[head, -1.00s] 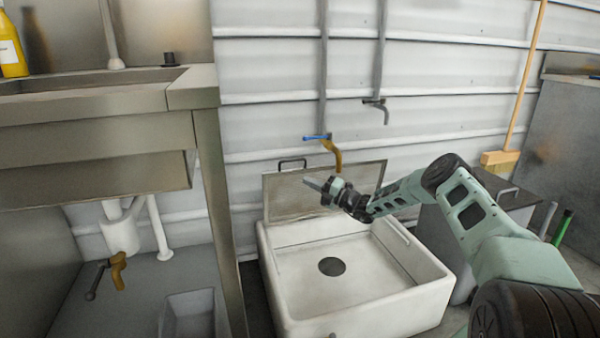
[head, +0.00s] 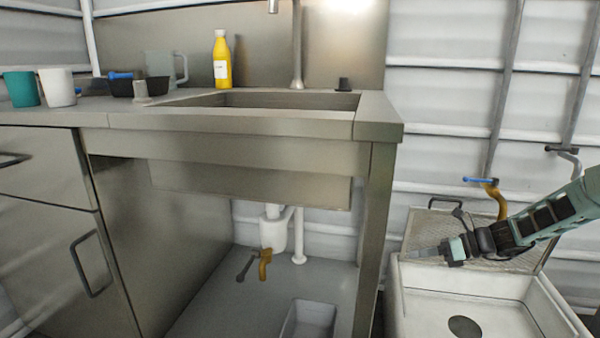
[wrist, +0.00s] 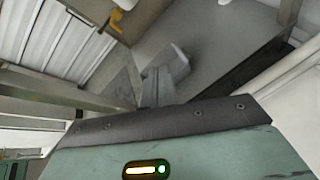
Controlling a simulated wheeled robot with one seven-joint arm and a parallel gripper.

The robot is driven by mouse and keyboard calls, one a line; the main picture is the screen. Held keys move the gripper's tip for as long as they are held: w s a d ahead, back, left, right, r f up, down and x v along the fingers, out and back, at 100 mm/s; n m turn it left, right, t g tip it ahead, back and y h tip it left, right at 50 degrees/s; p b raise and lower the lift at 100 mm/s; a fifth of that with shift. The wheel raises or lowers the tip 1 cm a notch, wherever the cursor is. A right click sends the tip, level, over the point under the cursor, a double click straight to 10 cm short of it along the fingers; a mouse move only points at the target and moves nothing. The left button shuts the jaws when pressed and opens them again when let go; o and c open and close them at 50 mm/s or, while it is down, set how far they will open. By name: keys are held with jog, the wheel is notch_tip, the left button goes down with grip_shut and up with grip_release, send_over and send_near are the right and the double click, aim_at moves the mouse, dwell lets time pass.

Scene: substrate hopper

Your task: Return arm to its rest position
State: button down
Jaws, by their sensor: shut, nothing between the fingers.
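My gripper (head: 428,252) is at the right of the head view, at the end of my green and black arm. It points left, above the back left part of the white floor basin (head: 457,283). Its fingers are shut with nothing held. In the wrist view the gripper (wrist: 157,88) shows as a narrow grey shape beyond the dark wrist plate, with the floor beyond it.
A steel sink counter (head: 240,122) stands left of my gripper, its leg close by. A yellow bottle (head: 222,62), a teal cup (head: 21,89) and a white cup (head: 57,87) stand on it. A brass tap with blue handle (head: 497,198) is behind my arm.

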jog(key=s+r+n+g+h, duration=0.1)
jog(key=s+r+n+h, duration=0.3)
jog(key=s+n, duration=0.55)
jog(key=s+r+n+h, duration=0.3)
jog(key=s+n+h, duration=0.1)
jog(key=s+n, duration=0.55)
jog(key=s+r+n+g+h, duration=0.1)
jog(key=s+r+n+h, duration=0.3)
jog(key=s+n, duration=0.55)
jog(key=s+a+r+n+g+p, duration=0.1)
jog(key=s+a+r+n, duration=0.15)
jog(key=s+a, duration=0.5)
jog(key=s+a+r+n+g+p, duration=0.15)
jog(key=s+a+n, duration=0.3)
jog(key=a, duration=0.55)
notch_tip(320, 180, up, 37)
jog(key=s+p, duration=0.1)
jog(key=p, duration=3.6)
jog(key=shift+s+a, duration=0.2)
jog(key=shift+s, duration=0.05)
jog(key=shift+s, duration=0.1)
